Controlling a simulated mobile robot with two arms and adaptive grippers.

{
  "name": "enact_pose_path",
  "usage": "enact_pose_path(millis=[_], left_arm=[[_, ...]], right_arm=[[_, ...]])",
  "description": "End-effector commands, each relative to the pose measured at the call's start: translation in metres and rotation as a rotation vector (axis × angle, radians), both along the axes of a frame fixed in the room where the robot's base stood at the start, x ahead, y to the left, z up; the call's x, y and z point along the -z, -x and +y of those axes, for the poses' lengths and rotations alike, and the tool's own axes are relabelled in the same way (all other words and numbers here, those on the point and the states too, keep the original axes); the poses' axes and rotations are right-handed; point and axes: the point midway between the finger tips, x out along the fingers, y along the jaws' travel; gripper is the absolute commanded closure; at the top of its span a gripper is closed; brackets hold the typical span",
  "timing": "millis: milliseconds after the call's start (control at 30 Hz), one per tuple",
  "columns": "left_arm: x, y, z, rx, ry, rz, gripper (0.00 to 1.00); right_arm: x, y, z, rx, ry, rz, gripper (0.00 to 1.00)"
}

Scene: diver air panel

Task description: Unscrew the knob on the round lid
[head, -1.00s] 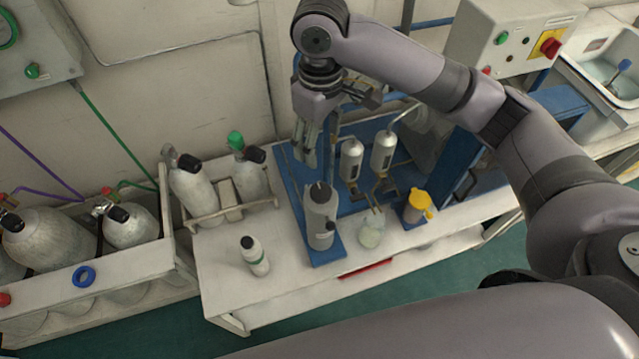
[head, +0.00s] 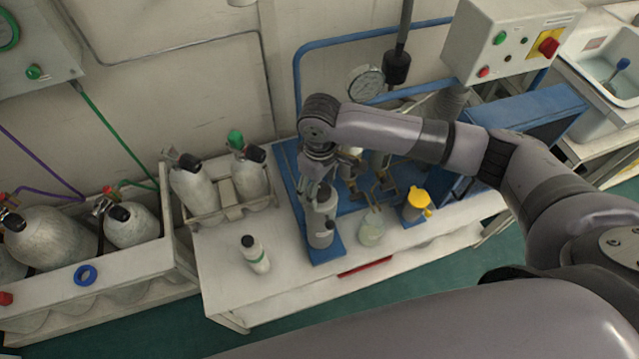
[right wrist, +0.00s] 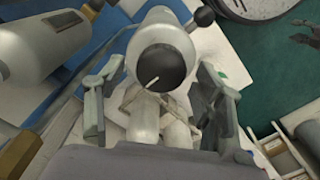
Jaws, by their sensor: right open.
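A grey canister (head: 320,228) stands upright on a blue base on the white bench. In the right wrist view its round dark top (right wrist: 160,68) faces me, with a thin pale pin across it, and a small black knob (right wrist: 203,16) sticks out from its side. I cannot tell which part is the lid's knob. My right gripper (head: 318,186) is directly above the canister and hides part of its top. In the right wrist view the right gripper (right wrist: 160,72) is open, one finger on each side of the canister top, with no clear contact.
A small white bottle (head: 255,254) stands in front left on the bench (head: 215,262). A clear jar (head: 371,228) and a yellow-topped container (head: 416,204) stand close on the right. Gas cylinders (head: 193,185) are racked behind left. The front bench corner is clear.

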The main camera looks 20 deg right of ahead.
Motion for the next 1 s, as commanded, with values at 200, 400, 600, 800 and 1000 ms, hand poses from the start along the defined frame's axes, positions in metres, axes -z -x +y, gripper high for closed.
enact_pose_path(millis=[200,400,600,800,1000], left_arm=[[-0.0001,0.0005,0.0001,0.000,0.000,0.001,0.60],[0.0001,0.0006,0.0001,0.000,0.000,0.001,0.60],[0.0001,0.0007,0.0001,0.000,0.000,0.001,0.60],[0.0001,0.0007,0.0001,0.000,0.000,0.001,0.60],[0.0001,0.0006,0.0000,0.000,0.000,0.001,0.60]], right_arm=[[0.0023,0.0002,0.0003,-0.001,0.000,0.000,0.38],[0.0020,0.0002,0.0004,-0.001,0.000,0.000,0.45],[0.0018,0.0001,0.0004,-0.001,0.000,0.000,0.59],[0.0017,0.0001,0.0004,-0.001,-0.001,-0.001,0.72],[0.0016,-0.0001,0.0004,-0.001,-0.001,-0.001,0.85]])
